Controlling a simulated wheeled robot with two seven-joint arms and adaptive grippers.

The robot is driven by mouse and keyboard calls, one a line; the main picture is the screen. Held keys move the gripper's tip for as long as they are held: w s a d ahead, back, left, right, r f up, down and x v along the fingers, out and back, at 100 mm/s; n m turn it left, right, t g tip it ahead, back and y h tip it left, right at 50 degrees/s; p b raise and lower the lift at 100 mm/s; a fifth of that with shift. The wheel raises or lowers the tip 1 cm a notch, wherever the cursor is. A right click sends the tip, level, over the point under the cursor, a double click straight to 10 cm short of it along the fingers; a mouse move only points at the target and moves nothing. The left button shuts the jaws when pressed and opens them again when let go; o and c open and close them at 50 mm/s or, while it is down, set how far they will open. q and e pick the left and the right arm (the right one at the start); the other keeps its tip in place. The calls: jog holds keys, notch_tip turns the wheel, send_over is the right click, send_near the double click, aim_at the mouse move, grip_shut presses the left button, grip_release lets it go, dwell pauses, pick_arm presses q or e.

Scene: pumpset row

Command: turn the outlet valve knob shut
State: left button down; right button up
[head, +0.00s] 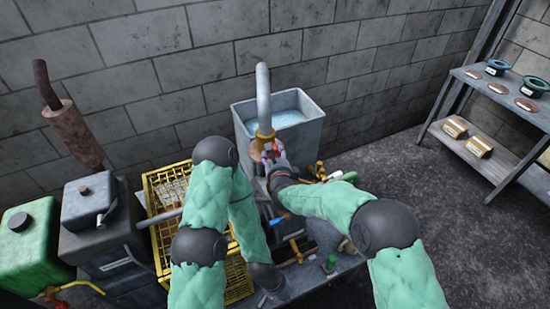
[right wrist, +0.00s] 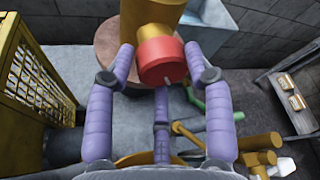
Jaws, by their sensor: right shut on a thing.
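The outlet valve's red round knob (right wrist: 161,62) is on a yellow valve body (right wrist: 153,14) in the right wrist view. My right gripper (right wrist: 160,60) is around the knob, one purple finger on each side, shut on it. My left arm bends down over the bench, and my left gripper (head: 264,300) is low near the bench front. Its fingers are too unclear to read.
A grey water tank (head: 243,116) stands behind the pipe against the block wall. A yellow mesh guard (head: 160,188) and a green fuel tank (head: 30,240) are on the left. A shelf (head: 462,140) with parts stands at right, with open floor before it.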

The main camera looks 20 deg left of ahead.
jog(key=shift+w+a+r, duration=0.1)
jog(key=shift+a+r, duration=0.05)
jog(key=shift+r, duration=0.3)
jog(key=shift+w+a+r, duration=0.1)
jog(key=shift+r, duration=0.3)
jog(key=o, duration=1.1)
jog(key=shift+s+f, duration=0.1)
jog(key=shift+f, duration=0.15)
jog(key=shift+s+d+f, duration=0.1)
jog(key=shift+f, duration=0.25)
